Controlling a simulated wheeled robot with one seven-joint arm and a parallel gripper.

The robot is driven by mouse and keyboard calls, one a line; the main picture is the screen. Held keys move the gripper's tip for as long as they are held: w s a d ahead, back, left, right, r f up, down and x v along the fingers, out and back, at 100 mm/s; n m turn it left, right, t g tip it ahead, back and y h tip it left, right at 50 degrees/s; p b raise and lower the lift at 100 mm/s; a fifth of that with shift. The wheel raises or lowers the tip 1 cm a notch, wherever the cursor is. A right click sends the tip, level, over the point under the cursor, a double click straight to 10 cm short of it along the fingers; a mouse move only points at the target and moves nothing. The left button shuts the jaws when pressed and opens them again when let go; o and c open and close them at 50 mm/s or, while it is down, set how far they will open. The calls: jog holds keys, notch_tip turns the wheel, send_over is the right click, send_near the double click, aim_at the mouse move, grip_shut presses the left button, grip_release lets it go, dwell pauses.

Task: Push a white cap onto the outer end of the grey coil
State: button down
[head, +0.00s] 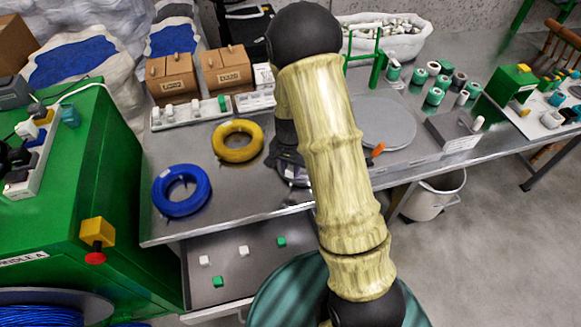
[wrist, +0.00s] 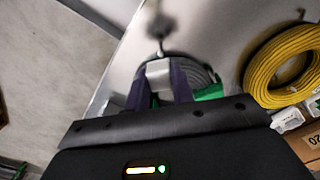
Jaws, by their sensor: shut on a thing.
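My gripper (wrist: 155,92) is shut on a white cap (wrist: 158,70), which sits between its two dark fingers in the wrist view. The grey coil (wrist: 200,72) lies on the metal table just behind the fingers, partly covered by them. A thin dark stub stands at the cap's far side, in line with it; blur hides whether they touch. In the head view my arm covers the gripper's fingertips and most of the grey coil (head: 291,179); only part of its edge shows.
A yellow coil (head: 237,142) and a blue coil (head: 182,190) lie to the left on the table. A green piece (wrist: 208,92) is beside the right finger. A white rack (head: 190,113) and cardboard boxes (head: 173,78) stand behind. A round grey plate (head: 383,122) lies right of my arm.

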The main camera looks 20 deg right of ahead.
aim_at(290, 177)
notch_tip(290, 177, down, 2)
jog(key=shift+f+b, duration=0.25)
jog(key=shift+b, duration=0.6)
jog(key=shift+f, duration=0.65)
jog(key=shift+w, duration=0.1)
jog(key=shift+f, duration=0.1)
jog(key=shift+a, duration=0.2)
jog(key=shift+d+f, duration=0.1)
jog(key=shift+d, duration=0.3)
jog(key=shift+a+f, duration=0.2)
jog(key=shift+a, duration=0.1)
jog(key=shift+f, duration=0.65)
dwell(1.0)
